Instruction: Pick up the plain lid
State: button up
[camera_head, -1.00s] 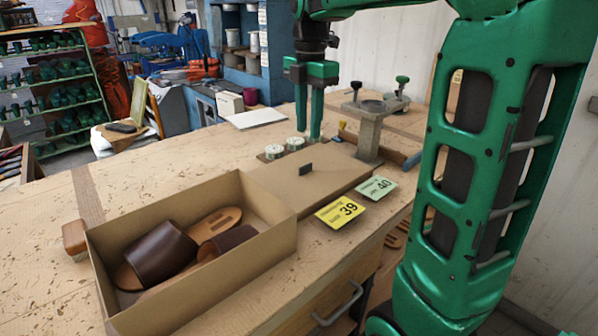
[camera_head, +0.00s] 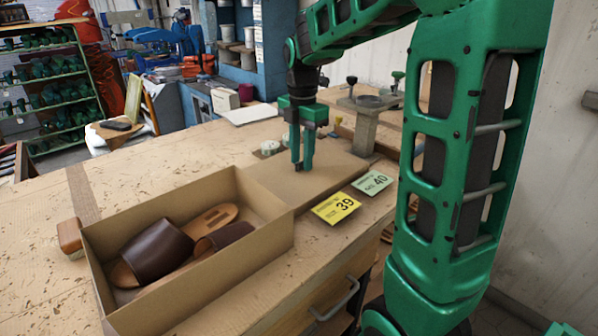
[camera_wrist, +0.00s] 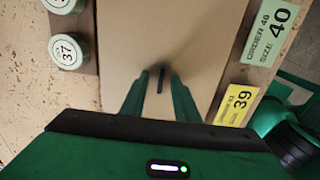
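The plain lid (camera_head: 318,179) is a flat tan cardboard lid lying on the workbench behind the open shoe box. A small dark tab (camera_wrist: 160,80) stands up at its middle. My gripper (camera_head: 301,167) points down over the lid with its fingertips at the tab. In the wrist view its two green fingers (camera_wrist: 160,77) stand on either side of the tab, with a narrow gap showing on each side. The gripper is open and not clasping the tab. In the head view the fingers hide most of the tab.
The open box (camera_head: 200,262) at the front left holds brown sandals (camera_head: 157,252). A yellow 39 card (camera_head: 336,208) and a green 40 card (camera_head: 371,182) lie right of the lid. Round white tins (camera_wrist: 66,50) sit on its left. A metal stand (camera_head: 364,125) rises behind.

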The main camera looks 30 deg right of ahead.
grip_shut()
dwell(0.3)
